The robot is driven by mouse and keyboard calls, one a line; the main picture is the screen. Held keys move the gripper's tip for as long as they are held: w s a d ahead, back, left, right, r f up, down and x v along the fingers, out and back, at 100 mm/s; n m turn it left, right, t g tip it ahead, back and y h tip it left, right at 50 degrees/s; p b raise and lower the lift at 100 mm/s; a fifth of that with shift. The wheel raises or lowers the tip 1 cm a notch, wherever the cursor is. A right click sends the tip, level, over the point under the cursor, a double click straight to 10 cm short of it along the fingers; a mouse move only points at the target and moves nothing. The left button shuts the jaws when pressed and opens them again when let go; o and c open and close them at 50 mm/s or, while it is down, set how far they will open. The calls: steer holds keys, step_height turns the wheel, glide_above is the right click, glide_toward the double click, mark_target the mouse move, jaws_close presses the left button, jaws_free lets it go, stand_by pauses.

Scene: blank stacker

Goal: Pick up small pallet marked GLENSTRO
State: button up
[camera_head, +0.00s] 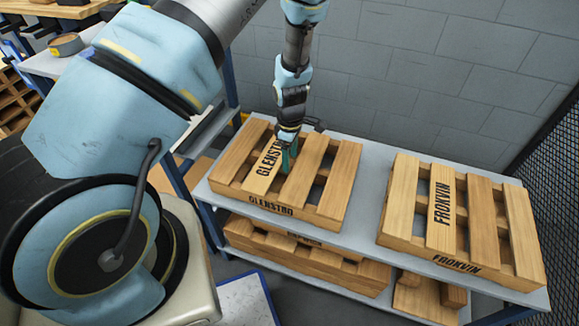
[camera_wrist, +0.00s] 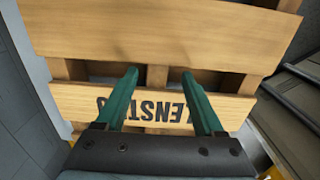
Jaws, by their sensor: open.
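The small wooden pallet marked GLENSTRO (camera_head: 328,190) lies flat on the left part of the grey shelf top in the head view. Its name shows on one top slat and on the front edge. My gripper (camera_head: 287,164) points down at that pallet, over the lettered slat and the gap beside it. In the wrist view the pallet (camera_wrist: 160,35) fills most of the picture, with the lettering upside down. There my gripper (camera_wrist: 160,82) has its two green fingers apart with nothing held between them. I cannot tell whether the fingertips touch the wood.
A second pallet marked FROKVIN (camera_head: 402,200) lies to the right on the same shelf top (camera_head: 365,225). More pallets (camera_head: 300,262) sit on the shelf below. A grey block wall (camera_head: 410,75) stands behind, and a mesh panel (camera_head: 560,180) at the right.

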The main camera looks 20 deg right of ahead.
steer(key=shift+w+f, duration=0.15)
steer(key=shift+f, duration=0.8)
steer(key=shift+w+f, duration=0.1)
steer(key=shift+f, duration=0.85)
steer(key=shift+c, duration=0.3)
jaws_close()
steer(key=shift+r, duration=0.1)
